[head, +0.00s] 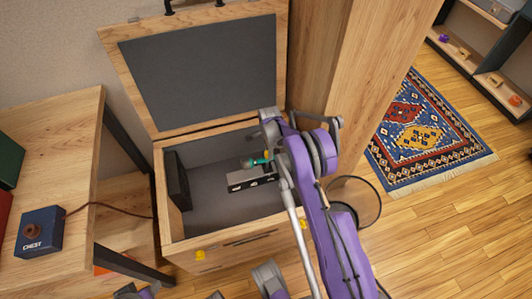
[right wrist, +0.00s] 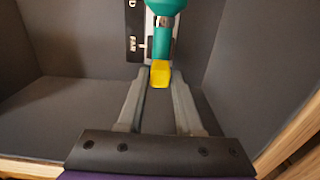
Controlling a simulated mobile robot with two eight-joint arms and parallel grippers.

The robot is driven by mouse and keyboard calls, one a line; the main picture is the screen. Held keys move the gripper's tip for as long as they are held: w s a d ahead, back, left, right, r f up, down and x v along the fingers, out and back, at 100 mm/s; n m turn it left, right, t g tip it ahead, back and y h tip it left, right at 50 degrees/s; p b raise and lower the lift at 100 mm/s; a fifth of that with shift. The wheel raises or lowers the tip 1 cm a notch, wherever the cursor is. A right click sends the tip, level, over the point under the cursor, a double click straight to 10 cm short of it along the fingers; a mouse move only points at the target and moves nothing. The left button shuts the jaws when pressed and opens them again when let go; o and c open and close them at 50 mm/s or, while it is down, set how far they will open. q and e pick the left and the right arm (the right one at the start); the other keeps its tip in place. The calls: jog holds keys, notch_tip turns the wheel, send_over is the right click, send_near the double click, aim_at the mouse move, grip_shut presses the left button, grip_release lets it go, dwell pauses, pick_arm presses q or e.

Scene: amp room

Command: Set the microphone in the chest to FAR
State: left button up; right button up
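The chest (head: 205,243) stands open with its lid (head: 200,66) raised. Inside it is a grey box (head: 237,182) with the teal microphone (head: 247,162) at its top. My left gripper is not identifiable.
A dark blue box labelled "CHEST" (head: 41,231) sits on the wooden table (head: 60,270) at left, with a cable running toward the chest. A wooden post (head: 375,60) stands right of the lid. A patterned rug (head: 420,130) and shelves (head: 485,35) are at right.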

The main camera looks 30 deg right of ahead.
jog(key=shift+o, duration=1.4)
jog(key=shift+a+r, duration=0.1)
notch_tip(320, 180, up, 11)
jog(key=p, duration=0.2)
jog(key=shift+f, duration=0.2)
